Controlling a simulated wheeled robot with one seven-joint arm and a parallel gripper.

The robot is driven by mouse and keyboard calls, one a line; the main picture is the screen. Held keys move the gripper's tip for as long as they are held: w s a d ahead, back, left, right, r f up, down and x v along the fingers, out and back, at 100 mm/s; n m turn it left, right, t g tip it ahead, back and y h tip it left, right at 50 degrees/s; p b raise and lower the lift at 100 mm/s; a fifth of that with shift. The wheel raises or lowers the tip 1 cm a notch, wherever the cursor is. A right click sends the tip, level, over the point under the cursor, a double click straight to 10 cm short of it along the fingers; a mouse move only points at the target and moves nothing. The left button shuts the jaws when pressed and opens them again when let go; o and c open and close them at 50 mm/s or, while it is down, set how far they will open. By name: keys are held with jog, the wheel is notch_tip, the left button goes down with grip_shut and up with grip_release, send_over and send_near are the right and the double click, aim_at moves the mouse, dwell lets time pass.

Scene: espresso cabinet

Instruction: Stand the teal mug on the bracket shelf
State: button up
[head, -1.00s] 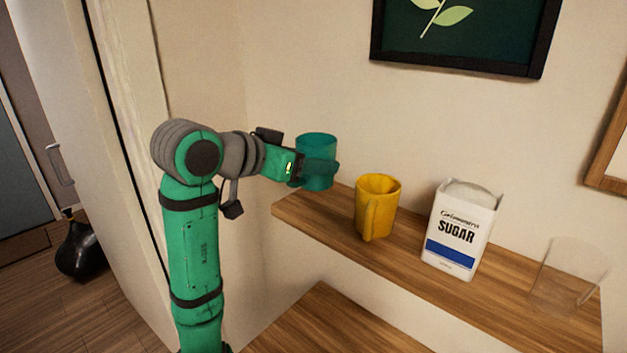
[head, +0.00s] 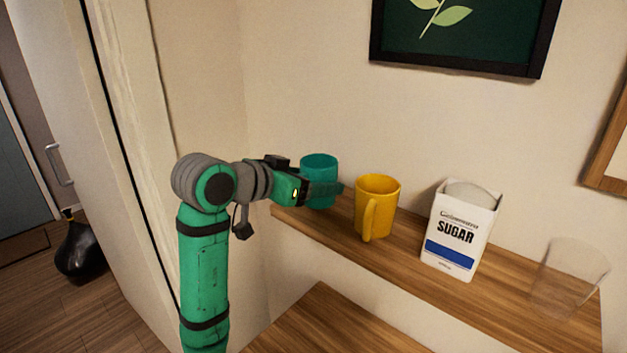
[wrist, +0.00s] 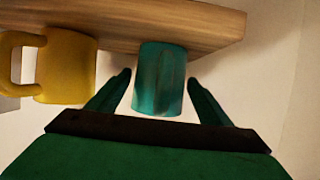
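The teal mug (head: 319,169) is upright at the left end of the bracket shelf (head: 400,262), left of a yellow mug. Its base appears to rest on the shelf board; my gripper partly hides it in the head view. The wrist view is upside down: the teal mug (wrist: 160,85) hangs from the board (wrist: 205,22). My gripper (wrist: 160,78) has one finger on each side of the mug, with a narrow gap on the left and almost none on the right. The fingers look open around it. My gripper also shows in the head view (head: 325,190).
The yellow mug (head: 378,200) stands close right of the teal mug. Further right are a sugar carton (head: 458,235) and a clear glass (head: 568,275). A lower wooden surface (head: 330,325) lies below, and the wall is directly behind the shelf.

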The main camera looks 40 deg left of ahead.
jog(key=shift+r, duration=0.1)
jog(key=v, duration=1.2)
dwell(0.6)
